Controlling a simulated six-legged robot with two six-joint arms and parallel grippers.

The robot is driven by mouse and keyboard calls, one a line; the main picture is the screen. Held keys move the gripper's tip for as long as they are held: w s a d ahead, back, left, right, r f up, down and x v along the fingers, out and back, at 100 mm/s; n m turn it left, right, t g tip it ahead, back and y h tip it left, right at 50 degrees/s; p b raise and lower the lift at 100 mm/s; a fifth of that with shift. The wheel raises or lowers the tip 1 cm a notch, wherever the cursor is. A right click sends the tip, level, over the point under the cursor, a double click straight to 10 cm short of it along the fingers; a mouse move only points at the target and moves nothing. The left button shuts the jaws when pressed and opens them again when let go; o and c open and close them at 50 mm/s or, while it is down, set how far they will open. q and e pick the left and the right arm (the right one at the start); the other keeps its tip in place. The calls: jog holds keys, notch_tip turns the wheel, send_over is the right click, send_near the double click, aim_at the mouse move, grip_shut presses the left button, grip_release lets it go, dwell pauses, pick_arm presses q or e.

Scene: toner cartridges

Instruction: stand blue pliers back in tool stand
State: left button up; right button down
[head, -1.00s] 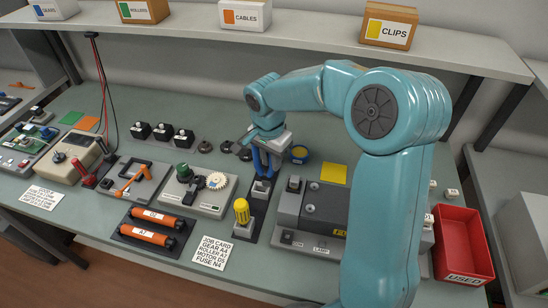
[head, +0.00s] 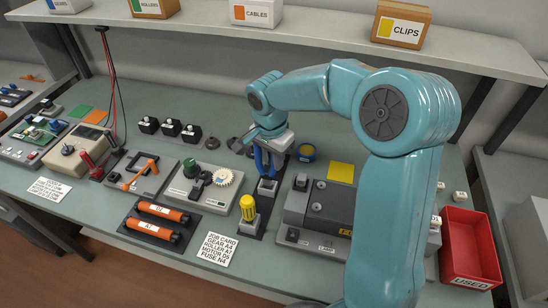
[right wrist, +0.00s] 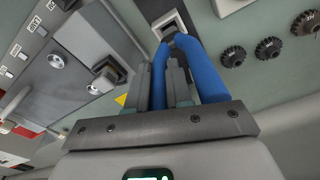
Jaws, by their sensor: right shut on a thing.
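The blue pliers (head: 267,161) hang upright, handles up, in my right gripper (head: 271,146), which is shut on them. Their lower end is at the grey socket (head: 267,188) of the dark tool stand (head: 246,231). In the right wrist view the blue handles (right wrist: 204,72) run past my gripper fingers (right wrist: 168,84) and converge at the square socket (right wrist: 171,24). The jaws are hidden, and I cannot tell how deep they sit in the socket. A yellow-handled tool (head: 248,207) stands in the stand's front socket. My left gripper is out of view.
A grey machine block (head: 322,205) stands close on the right of the stand. A red bin (head: 470,245) is far right.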

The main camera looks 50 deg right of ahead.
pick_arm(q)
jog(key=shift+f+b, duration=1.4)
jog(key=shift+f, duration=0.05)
pick_arm(e)
jog(key=shift+f, duration=1.5)
jog(key=c, duration=1)
grip_release()
jog(key=shift+o, duration=0.2)
